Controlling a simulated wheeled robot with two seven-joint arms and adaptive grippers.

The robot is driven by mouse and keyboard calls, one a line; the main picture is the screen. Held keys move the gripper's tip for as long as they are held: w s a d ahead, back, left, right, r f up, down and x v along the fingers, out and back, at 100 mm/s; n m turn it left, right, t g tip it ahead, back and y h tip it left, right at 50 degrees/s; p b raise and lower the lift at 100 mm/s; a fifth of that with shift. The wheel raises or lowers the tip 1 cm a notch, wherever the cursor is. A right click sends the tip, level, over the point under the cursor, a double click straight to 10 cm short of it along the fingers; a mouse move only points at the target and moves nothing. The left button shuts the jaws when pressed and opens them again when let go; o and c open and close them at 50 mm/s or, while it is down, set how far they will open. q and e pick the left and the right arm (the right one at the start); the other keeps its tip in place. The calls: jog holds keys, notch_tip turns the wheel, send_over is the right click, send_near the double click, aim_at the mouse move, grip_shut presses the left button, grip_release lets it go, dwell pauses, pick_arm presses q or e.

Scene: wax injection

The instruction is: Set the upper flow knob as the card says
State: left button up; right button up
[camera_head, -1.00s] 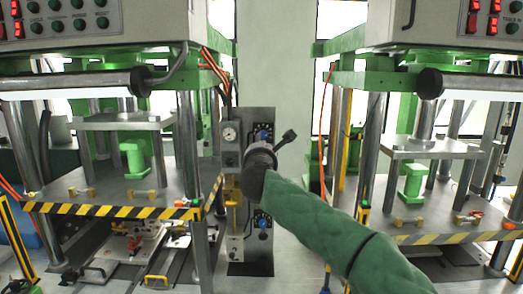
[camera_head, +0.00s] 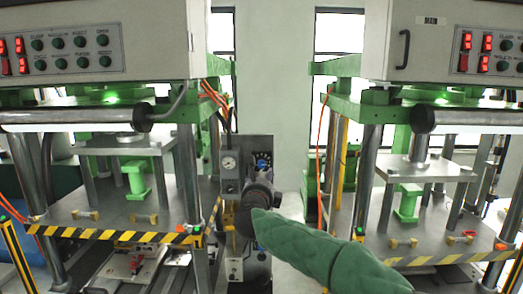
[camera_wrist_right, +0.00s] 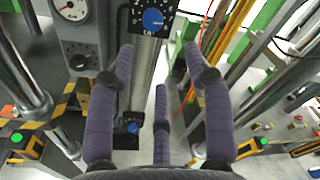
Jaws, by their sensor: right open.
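The upper flow knob is a blue knob (camera_head: 263,160) on a dark dial with white marks, high on the grey panel (camera_head: 260,143). It also shows in the right wrist view (camera_wrist_right: 152,19), beyond the fingers. My right gripper (camera_head: 264,182) is in front of the panel just below this knob, hiding the panel's middle. In the wrist view the right gripper (camera_wrist_right: 160,66) has its purple fingers spread apart with nothing between them. The knob is ahead of the fingertips, apart from them. A second blue knob (camera_wrist_right: 132,126) shows lower down. No readable card shows. My left gripper is out of view.
A round gauge (camera_head: 228,163) sits left of the knob. The left press (camera_head: 110,205) and right press (camera_head: 440,235) flank the panel, with steel columns and striped edges. Orange cables (camera_head: 212,95) hang above the panel. A pale wall (camera_head: 275,90) stands behind.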

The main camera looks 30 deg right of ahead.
aim_at(261, 164)
jog(key=w+d+n+p, duration=0.1)
jog(key=w+n+p, duration=0.2)
jog(key=n+p, duration=0.4)
jog(key=w+d+n+p, duration=0.2)
jog(key=n+p, duration=0.4)
jog(key=n, duration=0.4)
jog(key=w+d+n+t+y+p, duration=0.1)
jog(key=w+d+n+p, duration=0.1)
jog(key=w+n+p, duration=0.2)
jog(key=shift+d+r+n+p, duration=0.1)
jog(key=shift+r+n+p, duration=0.1)
jog(key=shift+n+p, duration=0.9)
jog(key=shift+r+n+p, duration=0.2)
jog(key=shift+n+p, duration=0.55)
jog(key=shift+n, duration=0.55)
grip_shut()
